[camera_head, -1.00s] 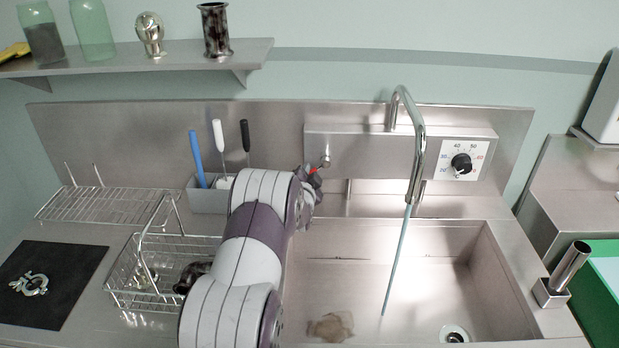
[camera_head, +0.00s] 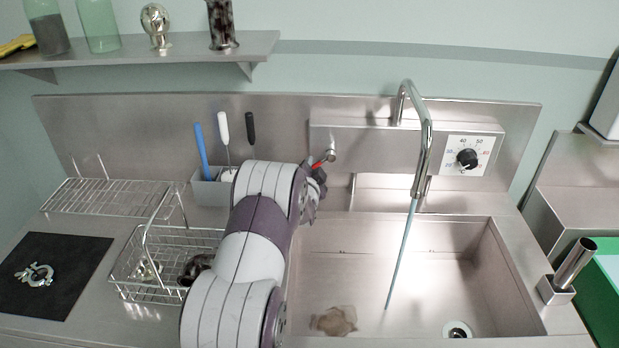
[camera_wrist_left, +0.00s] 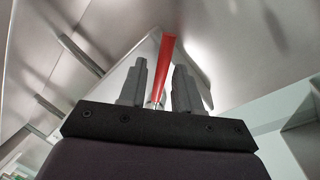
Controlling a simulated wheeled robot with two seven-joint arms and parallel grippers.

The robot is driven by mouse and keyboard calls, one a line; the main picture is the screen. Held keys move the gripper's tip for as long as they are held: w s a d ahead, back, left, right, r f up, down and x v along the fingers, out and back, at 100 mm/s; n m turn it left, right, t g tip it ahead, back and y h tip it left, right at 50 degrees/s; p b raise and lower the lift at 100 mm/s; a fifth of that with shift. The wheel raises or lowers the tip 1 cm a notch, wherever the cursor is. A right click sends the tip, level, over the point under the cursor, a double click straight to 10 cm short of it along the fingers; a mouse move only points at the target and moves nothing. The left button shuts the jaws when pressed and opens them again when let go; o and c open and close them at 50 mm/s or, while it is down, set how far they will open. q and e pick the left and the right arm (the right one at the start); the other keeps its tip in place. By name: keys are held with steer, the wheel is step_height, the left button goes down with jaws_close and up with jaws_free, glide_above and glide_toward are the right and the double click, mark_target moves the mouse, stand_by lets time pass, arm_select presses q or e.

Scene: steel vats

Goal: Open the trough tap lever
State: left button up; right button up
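The red tap lever (camera_head: 321,161) sits at the left end of the steel tap box, on a small silver fitting. My left gripper (camera_head: 319,174) is just below and in front of it, partly hidden by my own arm. In the left wrist view my left gripper (camera_wrist_left: 160,80) has its two grey fingers apart, and the red lever (camera_wrist_left: 164,62) shows in line with the gap between them. I cannot tell whether a finger touches it. The curved spout (camera_head: 424,140) has a thin bluish stream (camera_head: 401,255) below it, reaching into the sink. My right gripper is not in view.
The tap box (camera_head: 365,145) carries a temperature dial (camera_head: 467,159) at its right. A grey holder (camera_head: 207,192) with several brushes stands left of my arm. A wire basket (camera_head: 150,270) is farther left. The sink (camera_head: 370,285) holds a brownish patch (camera_head: 335,320).

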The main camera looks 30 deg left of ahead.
arm_select(q)
steer(key=b+v, duration=0.1)
steer(key=v, duration=1.1)
steer(key=shift+b, duration=0.3)
steer(key=shift+w, duration=0.1)
